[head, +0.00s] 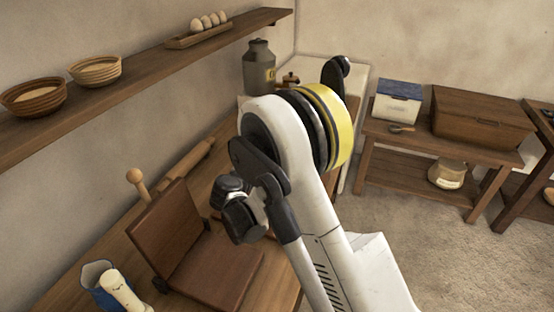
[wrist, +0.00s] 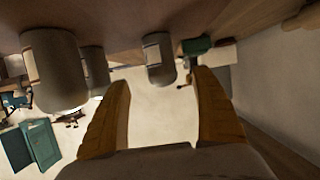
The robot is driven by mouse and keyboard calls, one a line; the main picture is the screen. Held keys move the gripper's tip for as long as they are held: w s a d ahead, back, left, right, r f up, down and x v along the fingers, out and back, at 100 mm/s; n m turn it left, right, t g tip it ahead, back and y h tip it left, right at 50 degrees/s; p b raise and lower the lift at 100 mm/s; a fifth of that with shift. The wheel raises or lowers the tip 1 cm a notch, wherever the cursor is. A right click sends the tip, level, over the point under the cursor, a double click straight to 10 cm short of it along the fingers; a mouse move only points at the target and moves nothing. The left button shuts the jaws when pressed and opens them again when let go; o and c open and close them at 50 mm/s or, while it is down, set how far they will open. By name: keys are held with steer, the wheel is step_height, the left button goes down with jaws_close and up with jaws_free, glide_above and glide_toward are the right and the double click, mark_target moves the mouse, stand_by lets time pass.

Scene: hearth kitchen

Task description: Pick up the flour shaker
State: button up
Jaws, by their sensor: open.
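My gripper (wrist: 160,100) shows in the wrist view as two tan fingers, wide apart with nothing held between them. A grey-beige canister with a pale label (wrist: 158,58) appears beyond the fingertips, apart from them, in the gap between the fingers. A larger plain canister (wrist: 55,70) and a narrower one (wrist: 95,70) are to its left. I cannot tell for sure which of these, if any, is the flour shaker. In the head view my arm fills the middle and my gripper cannot be made out.
In the head view, a grey can with a yellow label (head: 259,68) stands past the wooden counter. A folded brown board (head: 211,262), rolling pin (head: 186,160) and blue container (head: 97,280) are on the counter. Bowls (head: 34,96) sit on the wall shelf.

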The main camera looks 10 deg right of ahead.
steer(key=b+x, duration=0.2)
steer(key=x, duration=0.6)
steer(key=shift+f+b, duration=0.1)
steer(key=shift+b, duration=0.25)
steer(key=shift+a, duration=0.1)
steer(key=c, duration=1.4)
